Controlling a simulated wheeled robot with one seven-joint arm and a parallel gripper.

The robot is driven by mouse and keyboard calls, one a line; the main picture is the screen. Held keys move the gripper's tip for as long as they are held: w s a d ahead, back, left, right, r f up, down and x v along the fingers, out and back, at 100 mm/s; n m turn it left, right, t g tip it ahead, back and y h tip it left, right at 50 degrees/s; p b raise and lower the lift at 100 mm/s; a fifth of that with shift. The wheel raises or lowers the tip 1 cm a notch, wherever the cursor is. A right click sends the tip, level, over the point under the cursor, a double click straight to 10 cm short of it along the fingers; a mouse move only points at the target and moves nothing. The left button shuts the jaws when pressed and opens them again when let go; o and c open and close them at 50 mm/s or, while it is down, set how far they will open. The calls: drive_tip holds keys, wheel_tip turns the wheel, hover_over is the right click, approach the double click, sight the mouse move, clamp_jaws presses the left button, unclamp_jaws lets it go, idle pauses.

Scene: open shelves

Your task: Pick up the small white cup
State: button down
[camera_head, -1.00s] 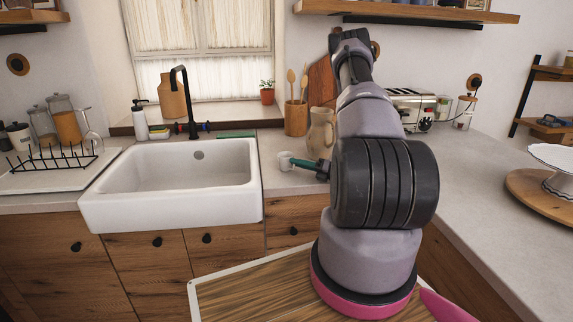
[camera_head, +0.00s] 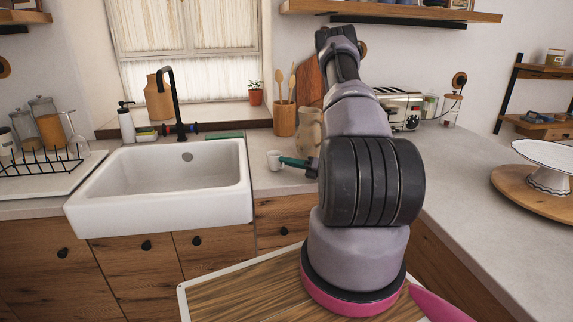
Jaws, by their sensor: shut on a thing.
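The small white cup (camera_head: 273,160) is on or just above the counter, right of the sink. My gripper (camera_head: 284,161), with teal fingers, reaches in from the right and is shut on the cup. The cup looks upright. I cannot tell from this view whether its base touches the counter. My arm hides part of the counter behind and to the right of the gripper.
A white sink (camera_head: 165,185) lies to the left. Behind the cup stand a pot of wooden spoons (camera_head: 285,119) and a beige jug (camera_head: 309,131). A toaster (camera_head: 401,108) is behind my arm. The right counter (camera_head: 470,220) has free room; a cake stand (camera_head: 545,178) stands there.

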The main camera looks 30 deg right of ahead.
wheel_tip(320, 180, up, 9)
idle(0.9)
drive_tip(key=shift+r, duration=0.15)
idle(0.5)
